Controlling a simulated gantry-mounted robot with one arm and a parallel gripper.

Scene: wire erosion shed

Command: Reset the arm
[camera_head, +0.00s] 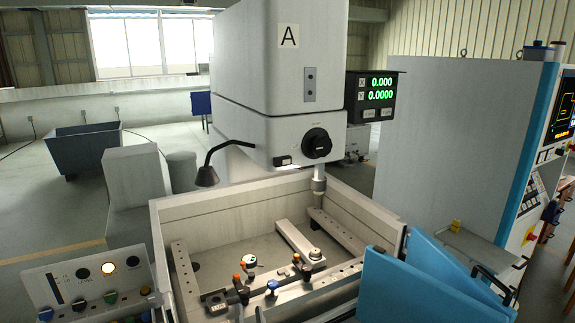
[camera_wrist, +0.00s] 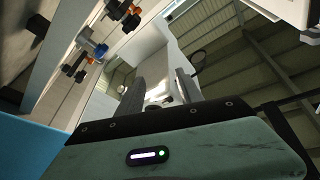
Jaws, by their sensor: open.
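My gripper (camera_wrist: 160,88) shows in the wrist view, with two dark grey fingers standing apart above its green-grey body. Nothing is held between the fingers. A small lit display and a green light show on the body. The wrist view is tilted, with the machine tank's clamps at upper left and the shed roof at right. I cannot clearly make out my gripper in the head view.
The open tank (camera_head: 172,212) holds rails, clamps with orange and blue knobs, and a small round part (camera_head: 250,262). The machine head (camera_head: 285,135) hangs above it, with a bent lamp (camera_head: 207,176) beside it. Blue panels (camera_head: 410,285) stand at front right; a control panel (camera_head: 85,290) is at lower left.

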